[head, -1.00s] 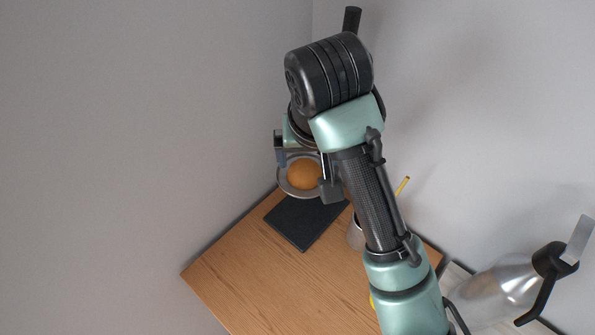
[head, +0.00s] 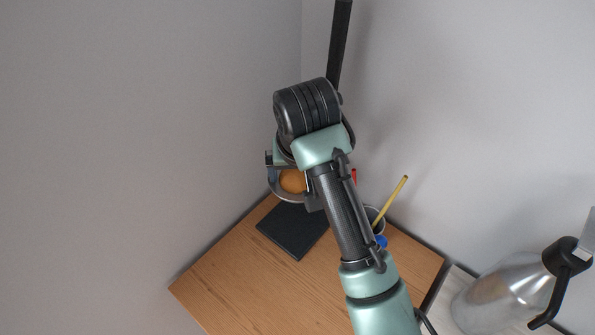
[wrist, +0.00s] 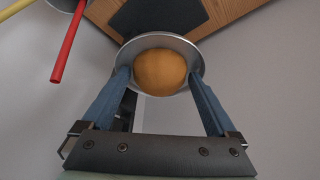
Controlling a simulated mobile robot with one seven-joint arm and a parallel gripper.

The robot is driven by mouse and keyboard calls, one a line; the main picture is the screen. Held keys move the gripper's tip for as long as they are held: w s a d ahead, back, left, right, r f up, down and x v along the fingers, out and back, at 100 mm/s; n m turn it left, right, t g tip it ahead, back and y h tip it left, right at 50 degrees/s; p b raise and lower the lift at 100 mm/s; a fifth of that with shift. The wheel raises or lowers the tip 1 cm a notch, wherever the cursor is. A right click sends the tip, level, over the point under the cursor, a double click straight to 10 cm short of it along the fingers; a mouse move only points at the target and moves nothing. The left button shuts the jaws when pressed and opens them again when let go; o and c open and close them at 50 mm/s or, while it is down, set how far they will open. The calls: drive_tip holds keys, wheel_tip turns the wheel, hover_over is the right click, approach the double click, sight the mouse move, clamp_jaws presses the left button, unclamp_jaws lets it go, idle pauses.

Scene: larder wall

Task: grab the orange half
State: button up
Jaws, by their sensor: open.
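The orange half (wrist: 161,72) is a rounded orange shape in a round grey metal dish (wrist: 190,45). In the head view the orange half (head: 292,181) shows only partly, behind my arm, with the dish's rim (head: 287,198) around it. My gripper (wrist: 158,74) is open, with one blue finger on each side of the orange half, at the dish's edges. I cannot tell whether the fingers touch it. In the head view my wrist hides most of the gripper.
A dark flat slab (head: 292,232) lies on the wooden table (head: 235,275) below the dish. A cup (head: 374,215) with a yellow stick (head: 392,202) and a red stick (wrist: 68,42) stands to the right. A shiny metal vessel (head: 495,300) is at lower right. Walls close the back.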

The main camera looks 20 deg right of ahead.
drive_tip(key=c, duration=1)
drive_tip(key=shift+c, duration=0.2)
drive_tip(key=shift+r, duration=0.15)
